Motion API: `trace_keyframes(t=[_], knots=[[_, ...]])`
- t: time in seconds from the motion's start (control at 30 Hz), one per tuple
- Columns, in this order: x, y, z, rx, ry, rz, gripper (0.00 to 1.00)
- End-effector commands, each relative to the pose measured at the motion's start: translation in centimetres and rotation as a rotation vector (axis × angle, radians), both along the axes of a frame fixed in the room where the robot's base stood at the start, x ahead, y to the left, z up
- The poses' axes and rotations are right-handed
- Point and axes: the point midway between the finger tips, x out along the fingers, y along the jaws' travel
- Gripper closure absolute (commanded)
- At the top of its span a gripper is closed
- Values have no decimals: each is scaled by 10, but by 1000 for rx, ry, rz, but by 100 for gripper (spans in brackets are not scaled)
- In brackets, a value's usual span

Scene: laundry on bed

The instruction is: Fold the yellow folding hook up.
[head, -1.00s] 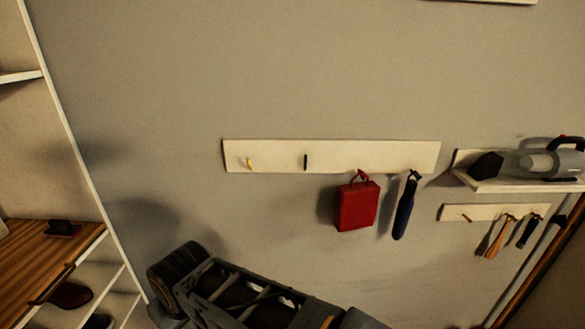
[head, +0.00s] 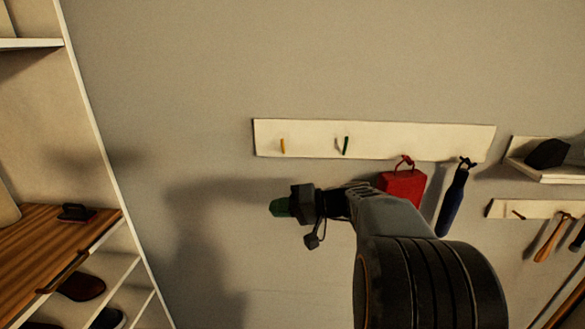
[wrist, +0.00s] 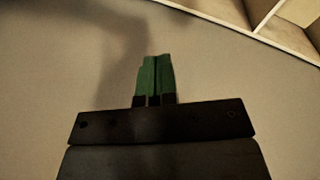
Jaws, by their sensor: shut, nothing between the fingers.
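The yellow folding hook (head: 282,146) is a short, narrow upright piece at the left end of a white wall board (head: 220,0) in the head view. It looks small here, and I cannot tell how far it stands out from the board. A dark green hook (head: 345,145) is to its right on the same board. My gripper (head: 280,207) has green fingertips and is below the yellow hook, apart from it. In the wrist view its two fingers (wrist: 154,78) are together with nothing between them, in front of bare wall. The yellow hook does not show in the wrist view.
A red case (head: 402,187) and a dark blue item (head: 453,200) hang from the board's right half, near my arm. A lower board (head: 500,209) with hanging tools is at the right. A shelf unit with a wooden top (head: 50,250) stands at the left.

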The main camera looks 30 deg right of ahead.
Motion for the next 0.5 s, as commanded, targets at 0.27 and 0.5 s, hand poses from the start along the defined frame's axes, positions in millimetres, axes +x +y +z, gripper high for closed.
trace_keyframes(t=[0.27, 0.5], knots=[[33, -127, 13, 227, -472, -260, 100], [37, -164, 25, 258, -627, -354, 100]])
